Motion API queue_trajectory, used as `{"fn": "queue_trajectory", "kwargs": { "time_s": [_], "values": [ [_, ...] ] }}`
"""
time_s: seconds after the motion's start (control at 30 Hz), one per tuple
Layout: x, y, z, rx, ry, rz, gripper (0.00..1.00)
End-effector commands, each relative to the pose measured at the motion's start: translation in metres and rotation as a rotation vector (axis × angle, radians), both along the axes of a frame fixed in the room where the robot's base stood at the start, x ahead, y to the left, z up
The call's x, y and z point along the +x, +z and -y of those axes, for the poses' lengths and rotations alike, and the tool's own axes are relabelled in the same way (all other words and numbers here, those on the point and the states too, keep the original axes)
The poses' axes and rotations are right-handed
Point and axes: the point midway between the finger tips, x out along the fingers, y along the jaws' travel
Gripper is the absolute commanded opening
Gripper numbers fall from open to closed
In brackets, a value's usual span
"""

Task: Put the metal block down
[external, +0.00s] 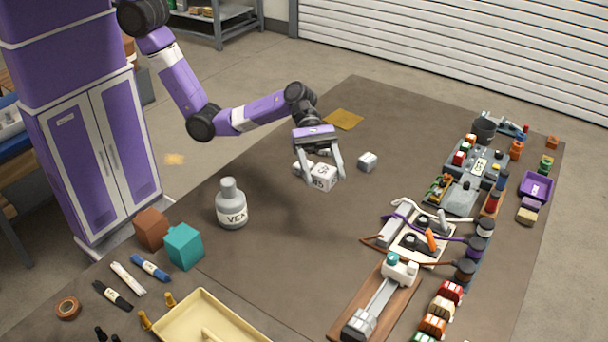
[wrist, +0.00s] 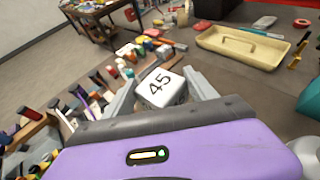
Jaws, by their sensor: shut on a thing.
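A pale metal block (external: 322,178) marked 45 sits between the fingers of my gripper (external: 326,172) in the external view. My gripper is shut on it, over the far middle part of the brown table (external: 270,245). In the wrist view the block (wrist: 160,88) shows its 45 face between the two grey fingers (wrist: 160,93). The block looks close to the table top, but I cannot tell whether it touches it.
A small grey block (external: 367,161) lies just right of my gripper, and a yellow sheet (external: 343,119) behind it. A grey bottle (external: 231,204) stands to the left. Pump fittings (external: 420,238) crowd the right side. The table between bottle and fittings is clear.

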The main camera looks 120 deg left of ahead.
Motion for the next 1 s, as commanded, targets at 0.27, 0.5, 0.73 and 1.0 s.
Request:
{"fn": "queue_trajectory", "kwargs": {
  "time_s": [0.27,0.5,0.73,1.0],
  "values": [
    [-0.116,0.008,-0.061,0.000,0.047,0.000,0.05],
    [-0.185,0.023,-0.064,0.001,-0.018,0.004,0.05],
    [-0.197,0.016,-0.055,-0.003,-0.082,-0.001,0.05],
    [-0.197,-0.046,-0.055,-0.005,-0.082,-0.003,0.05]
  ]
}}
